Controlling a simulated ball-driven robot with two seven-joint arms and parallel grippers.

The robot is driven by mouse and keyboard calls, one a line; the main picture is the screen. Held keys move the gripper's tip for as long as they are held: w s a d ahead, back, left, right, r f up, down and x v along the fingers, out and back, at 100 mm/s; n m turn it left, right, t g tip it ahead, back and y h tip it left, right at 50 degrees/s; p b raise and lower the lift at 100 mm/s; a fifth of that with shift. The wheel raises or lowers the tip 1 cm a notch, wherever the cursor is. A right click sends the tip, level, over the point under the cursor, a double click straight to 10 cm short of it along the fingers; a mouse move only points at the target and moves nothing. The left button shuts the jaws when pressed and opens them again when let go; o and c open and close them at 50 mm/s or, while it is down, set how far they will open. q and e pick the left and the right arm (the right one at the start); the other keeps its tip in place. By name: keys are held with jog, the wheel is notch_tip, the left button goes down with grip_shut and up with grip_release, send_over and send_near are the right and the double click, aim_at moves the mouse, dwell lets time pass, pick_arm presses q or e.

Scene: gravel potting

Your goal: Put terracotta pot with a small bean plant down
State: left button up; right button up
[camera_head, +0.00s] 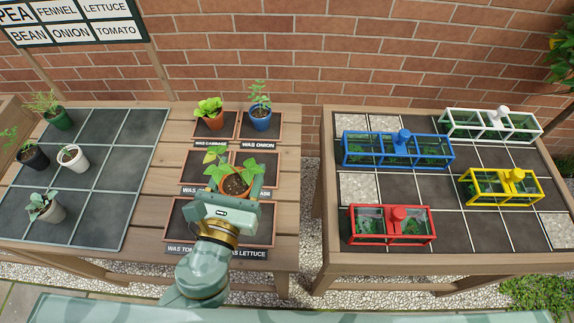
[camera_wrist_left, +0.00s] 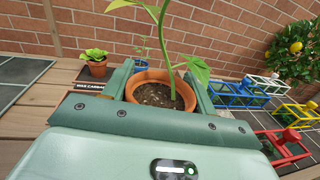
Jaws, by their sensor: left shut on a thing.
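The terracotta pot with a small bean plant (camera_head: 235,183) is in the head view, above the middle dark squares of the left table. In the left wrist view the pot (camera_wrist_left: 160,92) shows dark soil and a green stem, and looks upright. My left gripper (camera_head: 234,190) has its two fingers on either side of this pot and is shut on it. Whether the pot's base touches the table is hidden by the gripper. My right gripper is in neither view.
Behind stand a terracotta pot with a leafy plant (camera_head: 209,113) and a blue pot (camera_head: 261,120). A dark tiled tray (camera_head: 100,200) at left holds several pots. The right table (camera_head: 440,259) carries red, blue, yellow and white framed boxes. The lower dark squares look empty.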

pick_arm(q)
jog(key=shift+w+d+r, duration=0.15)
jog(key=shift+w+d, duration=0.05)
jog(key=shift+w, duration=0.05)
jog(key=w+f+b, duration=0.2)
jog(key=w+f, duration=0.1)
jog(key=w, duration=0.1)
jog(key=w+f+b, duration=0.2)
jog(key=w+f, duration=0.1)
jog(key=w, duration=0.1)
jog(key=w+f+b, duration=0.2)
jog(key=w+f, duration=0.1)
jog(key=w, duration=0.2)
jog(key=shift+w+f, duration=0.1)
jog(key=shift+f, duration=0.05)
jog(key=f+b, duration=0.4)
jog(key=shift+w+f, duration=0.1)
jog(key=shift+w, duration=0.2)
jog(key=shift+r, duration=0.3)
jog(key=shift+f, duration=0.2)
jog(key=o, duration=1)
jog(key=shift+o, duration=0.2)
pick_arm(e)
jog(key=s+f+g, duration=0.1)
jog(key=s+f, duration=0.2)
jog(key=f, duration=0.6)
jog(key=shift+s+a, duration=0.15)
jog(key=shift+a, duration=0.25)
